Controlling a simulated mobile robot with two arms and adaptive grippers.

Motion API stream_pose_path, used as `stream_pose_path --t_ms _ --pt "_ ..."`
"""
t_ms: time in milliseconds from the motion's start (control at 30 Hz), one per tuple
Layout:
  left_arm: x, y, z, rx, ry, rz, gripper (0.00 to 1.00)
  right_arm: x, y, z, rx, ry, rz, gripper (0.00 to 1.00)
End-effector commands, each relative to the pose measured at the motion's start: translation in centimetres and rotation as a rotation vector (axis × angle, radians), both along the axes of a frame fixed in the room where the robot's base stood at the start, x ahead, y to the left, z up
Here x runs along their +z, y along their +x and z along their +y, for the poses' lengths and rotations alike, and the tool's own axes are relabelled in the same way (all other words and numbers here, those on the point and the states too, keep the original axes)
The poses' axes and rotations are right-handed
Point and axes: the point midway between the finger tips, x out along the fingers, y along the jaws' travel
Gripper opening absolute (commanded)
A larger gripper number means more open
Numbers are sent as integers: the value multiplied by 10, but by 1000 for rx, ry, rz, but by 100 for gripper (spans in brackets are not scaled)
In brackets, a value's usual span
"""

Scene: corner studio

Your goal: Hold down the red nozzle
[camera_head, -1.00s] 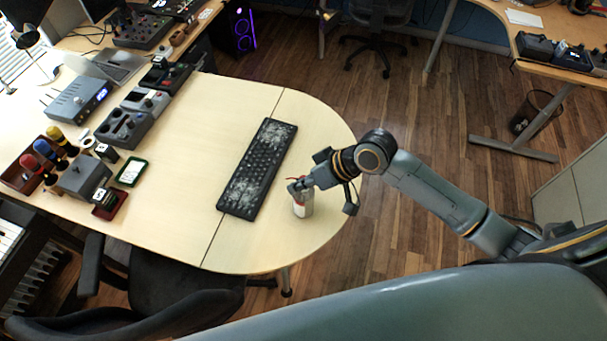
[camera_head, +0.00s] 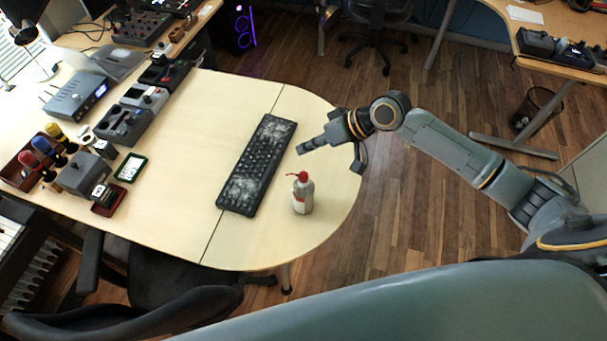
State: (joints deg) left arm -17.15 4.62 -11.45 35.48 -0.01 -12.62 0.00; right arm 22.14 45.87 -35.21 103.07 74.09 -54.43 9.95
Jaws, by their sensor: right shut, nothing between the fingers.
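A bottle (camera_head: 303,199) with a clear-grey body stands upright on the rounded end of the light wooden table (camera_head: 250,240). Its red nozzle (camera_head: 299,177) sits on top, with the spout pointing left. My right gripper (camera_head: 301,149) is shut and empty. It is above and beyond the bottle in the picture, apart from the nozzle, with its fingers pointing left. My left gripper is not in view.
A black keyboard (camera_head: 258,165) with pale dusty patches lies left of the bottle. Several audio devices and a green-framed item (camera_head: 131,168) are further left. A black chair (camera_head: 170,290) stands at the table's front edge.

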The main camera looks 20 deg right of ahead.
Motion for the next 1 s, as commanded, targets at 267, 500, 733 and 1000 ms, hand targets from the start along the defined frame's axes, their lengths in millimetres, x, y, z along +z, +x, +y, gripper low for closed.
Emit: stream_pose_path --t_ms 267,500,733,1000 --pt "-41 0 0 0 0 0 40 -40 0 0 0 -1 1 0" --pt "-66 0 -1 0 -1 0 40 -69 0 0 -1 0 1 0" --pt "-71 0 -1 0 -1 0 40 -81 0 0 -1 0 -1 0" --pt "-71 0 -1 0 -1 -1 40 -81 0 0 0 0 0 0"
